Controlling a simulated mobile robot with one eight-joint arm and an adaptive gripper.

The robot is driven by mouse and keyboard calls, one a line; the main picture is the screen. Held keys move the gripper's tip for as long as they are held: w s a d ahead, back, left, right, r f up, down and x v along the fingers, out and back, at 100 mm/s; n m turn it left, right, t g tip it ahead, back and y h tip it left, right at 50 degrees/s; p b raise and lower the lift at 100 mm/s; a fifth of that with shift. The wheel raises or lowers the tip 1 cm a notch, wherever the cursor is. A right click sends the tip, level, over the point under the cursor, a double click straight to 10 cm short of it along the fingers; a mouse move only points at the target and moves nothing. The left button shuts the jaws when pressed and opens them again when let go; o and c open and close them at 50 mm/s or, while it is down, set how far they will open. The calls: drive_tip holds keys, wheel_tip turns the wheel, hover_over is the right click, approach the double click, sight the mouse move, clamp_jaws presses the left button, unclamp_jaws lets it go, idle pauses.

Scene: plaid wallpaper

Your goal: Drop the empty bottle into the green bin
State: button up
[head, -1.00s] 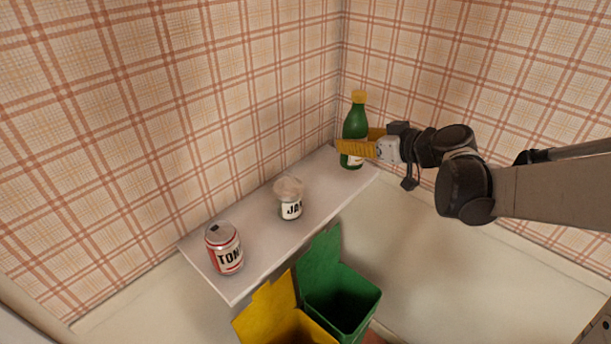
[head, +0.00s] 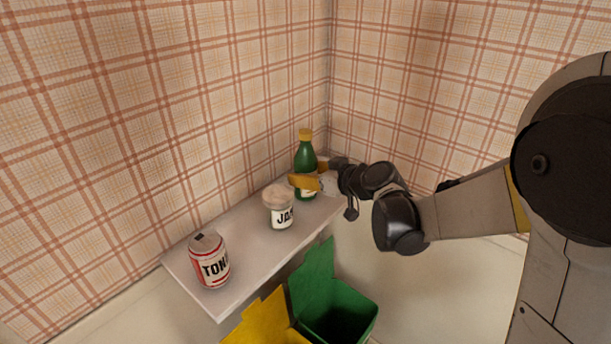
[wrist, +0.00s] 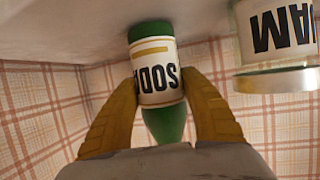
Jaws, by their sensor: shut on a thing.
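The empty bottle (head: 305,160) is green with a yellow cap and a white label, near the far end of the shelf. My gripper (head: 305,184) is shut around its label, coming from the right. In the wrist view, which is upside down, the bottle (wrist: 158,80) with its SODA label sits between my two yellow fingers (wrist: 160,100). I cannot tell whether its base touches the shelf. The bottle looks upright. The green bin (head: 350,298) stands open below the shelf, its lid raised. Its lower part is cut off by the frame.
A jam jar (head: 281,213) stands on the white shelf (head: 240,262) close to the bottle, also seen in the wrist view (wrist: 275,35). A tonic can (head: 209,262) stands at the near end. A yellow bin (head: 262,322) is left of the green one. Plaid walls close off the corner.

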drive_tip(key=shift+f, duration=0.15)
drive_tip(key=o, duration=1.3)
